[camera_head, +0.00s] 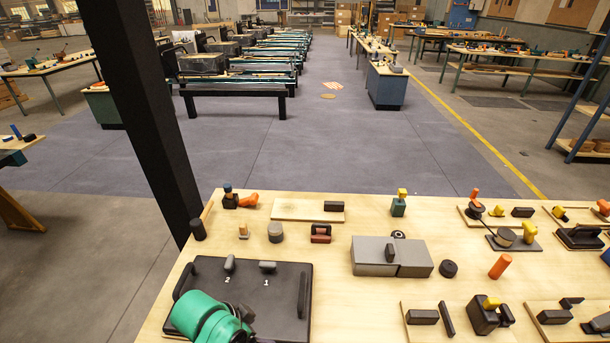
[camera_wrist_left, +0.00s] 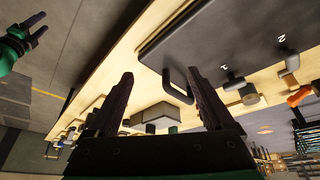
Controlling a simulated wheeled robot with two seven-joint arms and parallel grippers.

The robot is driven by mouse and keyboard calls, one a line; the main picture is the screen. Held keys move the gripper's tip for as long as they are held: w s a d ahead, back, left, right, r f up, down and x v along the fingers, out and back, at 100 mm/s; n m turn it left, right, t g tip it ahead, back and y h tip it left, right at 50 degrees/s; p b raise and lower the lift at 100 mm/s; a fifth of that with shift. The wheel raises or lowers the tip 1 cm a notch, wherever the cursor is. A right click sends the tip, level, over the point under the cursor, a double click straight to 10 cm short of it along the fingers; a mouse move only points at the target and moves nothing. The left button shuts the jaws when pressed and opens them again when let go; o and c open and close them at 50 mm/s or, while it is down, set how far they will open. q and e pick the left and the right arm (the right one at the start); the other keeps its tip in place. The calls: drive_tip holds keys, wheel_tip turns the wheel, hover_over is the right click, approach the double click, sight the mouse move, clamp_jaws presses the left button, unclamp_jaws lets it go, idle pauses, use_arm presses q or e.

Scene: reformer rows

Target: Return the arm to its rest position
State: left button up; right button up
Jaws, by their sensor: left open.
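My left arm (camera_head: 205,318), green and black, reaches over the black panel (camera_head: 265,292) at the bottom left of the head view. In the left wrist view my left gripper (camera_wrist_left: 160,76) is open, with two dark fingers spread apart. The panel's black handle (camera_wrist_left: 178,86) shows between and beyond the fingers; I see no grip on it. My right gripper (camera_wrist_left: 38,26) shows small at the top left of the wrist view, away from the table, its two prongs apart and empty. It is not in the head view.
The panel has two grey levers marked 1 and 2. On the wooden table (camera_head: 350,305) stand a grey box (camera_head: 375,257), an orange cylinder (camera_head: 500,266), a black knob (camera_head: 448,268) and several fixtures. A dark post (camera_head: 140,100) rises at the table's left. Open floor lies beyond.

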use_arm(q)
drive_tip(key=s+a+r+n+y, duration=0.1)
drive_tip(key=s+a+n+y, duration=0.1)
drive_tip(key=s+a+n, duration=0.3)
drive_tip(key=s+a+r+n+y, duration=0.1)
drive_tip(key=s+a+n+y, duration=0.15)
drive_tip(key=a, duration=0.55)
wheel_tip(320, 180, down, 26)
drive_tip(key=s+d+h+b, duration=0.1)
drive_tip(key=s+b, duration=0.1)
drive_tip(key=b, duration=0.2)
drive_tip(key=s+a+f+m+g+b, duration=0.1)
drive_tip(key=s+a+f+g+b, duration=0.1)
drive_tip(key=s+f, duration=1.4)
wheel_tip(320, 180, down, 3)
drive_tip(key=shift+s+a+r+b, duration=0.15)
drive_tip(key=shift+s+a+b, duration=0.3)
drive_tip(key=shift+b, duration=0.2)
